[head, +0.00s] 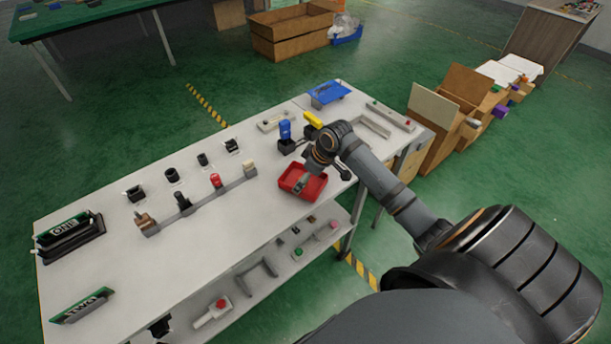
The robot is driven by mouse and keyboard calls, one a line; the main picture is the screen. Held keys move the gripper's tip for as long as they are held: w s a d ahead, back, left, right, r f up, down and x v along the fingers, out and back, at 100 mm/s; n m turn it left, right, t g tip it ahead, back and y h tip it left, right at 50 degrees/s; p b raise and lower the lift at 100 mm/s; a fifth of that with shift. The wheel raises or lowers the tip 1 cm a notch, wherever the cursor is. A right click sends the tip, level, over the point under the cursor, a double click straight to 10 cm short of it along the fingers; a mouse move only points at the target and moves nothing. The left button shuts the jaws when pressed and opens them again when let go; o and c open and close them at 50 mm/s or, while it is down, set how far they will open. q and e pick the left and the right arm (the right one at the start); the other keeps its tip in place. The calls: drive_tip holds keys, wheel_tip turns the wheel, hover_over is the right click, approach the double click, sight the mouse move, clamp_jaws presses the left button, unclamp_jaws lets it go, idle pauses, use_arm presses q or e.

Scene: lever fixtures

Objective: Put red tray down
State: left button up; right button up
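The red tray (291,187) is at the front right part of the white table (110,236), close to its front edge. It looks level, but I cannot tell whether it rests on the tabletop or is held just above it. A small grey part shows inside the tray; I cannot tell whether it is a finger or a loose piece. My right gripper (312,172) reaches in from the right, directly over the tray's back side. Its fingers are too small and hidden to read. My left gripper is not in view.
A blue lever (285,130) and a yellow lever (313,119) stand behind the tray. A row with a red-topped lever (215,180) is to its left. A blue tray (328,93) lies at the back.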

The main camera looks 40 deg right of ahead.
drive_tip(key=o, duration=0.8)
drive_tip(key=shift+f, duration=0.1)
drive_tip(key=shift+o, duration=0.2)
drive_tip(key=v, duration=1.2)
drive_tip(key=shift+p, duration=0.3)
